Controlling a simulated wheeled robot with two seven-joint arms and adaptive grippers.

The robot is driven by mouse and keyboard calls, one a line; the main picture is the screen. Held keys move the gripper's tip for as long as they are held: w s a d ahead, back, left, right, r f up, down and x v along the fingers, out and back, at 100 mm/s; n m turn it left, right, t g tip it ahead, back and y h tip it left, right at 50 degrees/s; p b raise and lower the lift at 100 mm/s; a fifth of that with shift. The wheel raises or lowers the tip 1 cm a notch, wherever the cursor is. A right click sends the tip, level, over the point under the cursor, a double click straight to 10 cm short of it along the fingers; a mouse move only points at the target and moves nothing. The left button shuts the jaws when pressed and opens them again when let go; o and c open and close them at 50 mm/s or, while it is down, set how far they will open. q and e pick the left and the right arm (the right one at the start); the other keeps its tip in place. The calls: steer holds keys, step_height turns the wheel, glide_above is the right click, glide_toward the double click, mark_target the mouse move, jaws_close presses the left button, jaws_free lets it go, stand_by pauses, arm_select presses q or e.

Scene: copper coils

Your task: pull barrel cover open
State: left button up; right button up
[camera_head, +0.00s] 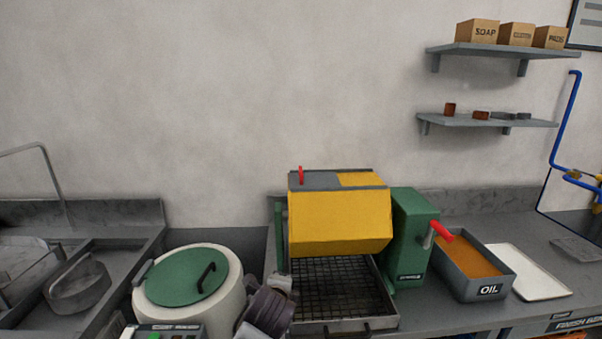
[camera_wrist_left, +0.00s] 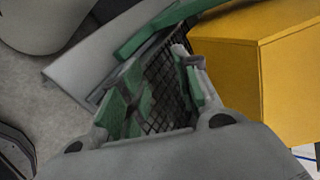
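The yellow barrel (camera_head: 340,222) is mounted in a green-framed machine above a black wire-mesh tray. On its top is a grey panel (camera_head: 318,181) with a small upright red handle (camera_head: 301,175), seemingly the cover, lying flat. My left arm's end (camera_head: 267,305) is low in the head view, in front and left of the barrel, apart from the handle. In the left wrist view my left gripper (camera_wrist_left: 162,95) is open and empty, with mesh showing between its fingers. The barrel's yellow side (camera_wrist_left: 245,65) is right of them; cover and handle are out of that view. My right gripper is not in view.
A white drum with a green lid (camera_head: 188,277) stands left of the machine. A green gearbox (camera_head: 412,235) with a red-handled crank (camera_head: 440,233) is at the barrel's right. Beyond are an oil tray (camera_head: 487,288) and a white tray (camera_head: 530,272). Space above the barrel is clear.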

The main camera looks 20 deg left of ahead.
arm_select(q)
steer(key=w+r+m+t, duration=0.1)
steer(key=w+r+m, duration=0.1)
steer(key=r, duration=0.1)
steer(key=w+d+r+m+t+y, duration=0.1)
steer(key=w+r+m, duration=0.1)
steer(key=r, duration=0.2)
steer(key=w+r+m+t, duration=0.1)
steer(key=w+r+m, duration=0.1)
steer(key=r, duration=0.2)
steer(key=shift+w+d+r+y, duration=0.2)
steer(key=shift+w+y, duration=0.1)
steer(key=shift+w, duration=0.05)
steer(key=m+t+y, duration=0.2)
steer(key=m+t, duration=0.1)
steer(key=m, duration=0.4)
glide_toward(301, 173)
steer(key=shift+s+d+f, duration=0.15)
steer(key=shift+s+f, duration=0.15)
steer(key=shift+s, duration=0.25)
steer(key=shift+w, duration=0.1)
steer(key=shift+p+x, duration=0.7)
steer(key=shift+x, duration=6.2)
steer(key=shift+d+r, duration=0.1)
steer(key=shift+d, duration=0.05)
steer(key=c, duration=0.7)
jaws_close()
steer(key=shift+w, duration=0.1)
